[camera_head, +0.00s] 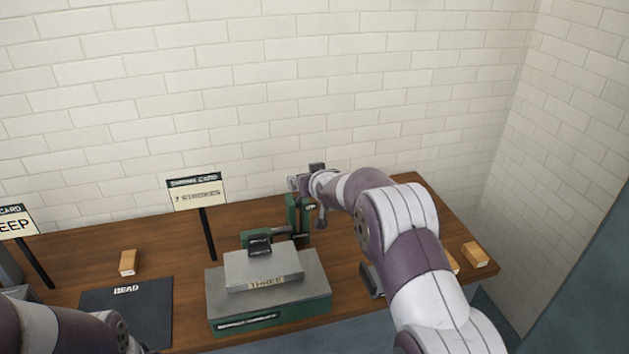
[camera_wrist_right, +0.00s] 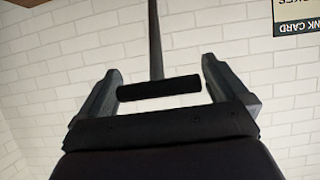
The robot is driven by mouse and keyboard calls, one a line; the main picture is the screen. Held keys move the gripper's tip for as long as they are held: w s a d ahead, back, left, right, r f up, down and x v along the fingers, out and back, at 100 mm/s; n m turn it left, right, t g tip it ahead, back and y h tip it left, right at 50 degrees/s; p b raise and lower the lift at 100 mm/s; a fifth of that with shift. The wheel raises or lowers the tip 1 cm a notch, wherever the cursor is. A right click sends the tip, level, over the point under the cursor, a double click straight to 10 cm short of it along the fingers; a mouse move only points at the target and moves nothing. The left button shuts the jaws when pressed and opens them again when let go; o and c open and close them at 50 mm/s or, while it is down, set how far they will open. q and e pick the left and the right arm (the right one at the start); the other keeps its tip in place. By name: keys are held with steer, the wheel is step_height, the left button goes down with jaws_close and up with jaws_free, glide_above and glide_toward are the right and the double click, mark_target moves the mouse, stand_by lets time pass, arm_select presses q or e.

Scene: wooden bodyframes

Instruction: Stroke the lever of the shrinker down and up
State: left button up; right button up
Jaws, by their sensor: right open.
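The shrinker (camera_head: 224,311) is a grey and green machine on the wooden bench, with a green upright (camera_head: 291,213) at its back right. My right gripper (camera_head: 305,182) is at the top of that upright, where it hides most of the lever. In the right wrist view my right gripper (camera_wrist_right: 160,66) is open, one finger on each side. The lever's black crossbar grip (camera_wrist_right: 158,88) lies between the fingers, with small gaps at both ends. The lever's dark rod (camera_wrist_right: 155,30) runs upward from it. My left arm shows at the lower left, its gripper out of frame.
A strokes card (camera_head: 197,192) stands on a post behind the shrinker, left of the upright. A black BEAD mat (camera_head: 130,310) and a wooden block (camera_head: 128,262) are left. Another block (camera_head: 474,254) lies right, beyond my right arm. A brick wall closes the back.

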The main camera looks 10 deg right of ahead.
steer(key=b+v, duration=0.3)
steer(key=v, duration=0.9)
steer(key=shift+s+r, duration=0.1)
steer(key=s+f+g, duration=0.7)
steer(key=s+f, duration=0.5)
steer(key=s, duration=0.3)
steer(key=s+f+g, duration=0.3)
steer(key=s+g, duration=0.1)
steer(key=s, duration=1.3)
steer(key=shift+s+a+f, duration=0.15)
steer(key=shift+s+f, duration=0.05)
steer(key=shift+s, duration=0.05)
